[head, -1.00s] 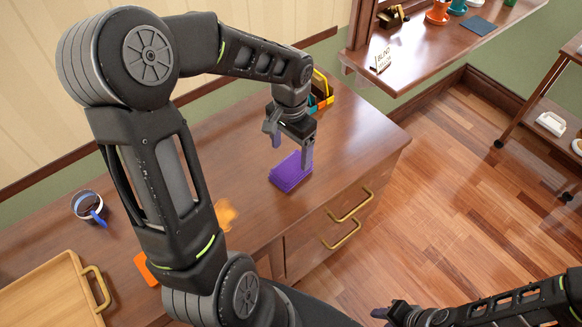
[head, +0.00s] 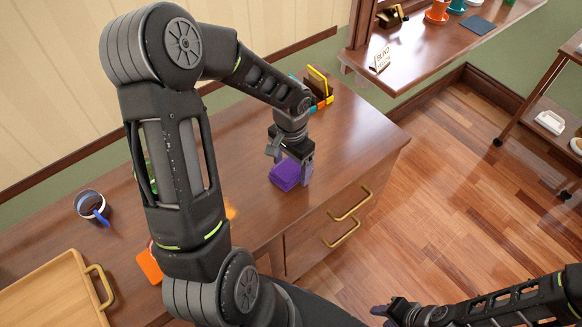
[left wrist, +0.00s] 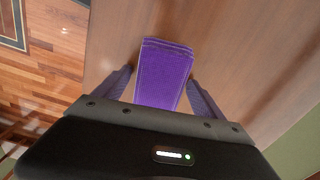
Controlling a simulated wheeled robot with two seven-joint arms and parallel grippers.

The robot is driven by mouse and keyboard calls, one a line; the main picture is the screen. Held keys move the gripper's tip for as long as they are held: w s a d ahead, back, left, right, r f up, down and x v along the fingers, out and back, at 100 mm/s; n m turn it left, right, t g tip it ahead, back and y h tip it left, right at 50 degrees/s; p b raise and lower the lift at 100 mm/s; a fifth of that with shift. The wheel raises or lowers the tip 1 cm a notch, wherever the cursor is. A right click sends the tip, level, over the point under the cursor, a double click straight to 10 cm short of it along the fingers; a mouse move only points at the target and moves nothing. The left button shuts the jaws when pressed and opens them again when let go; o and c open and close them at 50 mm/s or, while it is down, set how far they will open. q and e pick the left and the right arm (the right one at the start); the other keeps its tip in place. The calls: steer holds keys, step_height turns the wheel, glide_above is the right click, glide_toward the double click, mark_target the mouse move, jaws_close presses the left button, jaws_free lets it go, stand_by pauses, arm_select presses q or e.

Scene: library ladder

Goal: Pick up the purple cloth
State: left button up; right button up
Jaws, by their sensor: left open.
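The purple cloth (head: 285,174) is a folded block lying on the brown wooden cabinet top, near its front right part. My left gripper (head: 291,172) is lowered over it, pointing down. In the left wrist view the cloth (left wrist: 164,75) lies between the two spread fingers (left wrist: 160,88), with a gap visible on each side; its near end is hidden by the gripper body. My right gripper (head: 388,312) is at the bottom edge of the head view, away from the cabinet, and its jaws are too unclear to read.
A wooden tray (head: 98,270) with a brass handle, a mug (head: 90,204) with something blue, and an orange item (head: 149,264) are at the left. A colourful organiser (head: 318,88) stands behind my left gripper. Drawers with brass handles (head: 349,203) face the open floor.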

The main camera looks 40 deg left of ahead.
arm_select(q)
steer(key=shift+c, duration=0.4)
steer(key=c, duration=1.4)
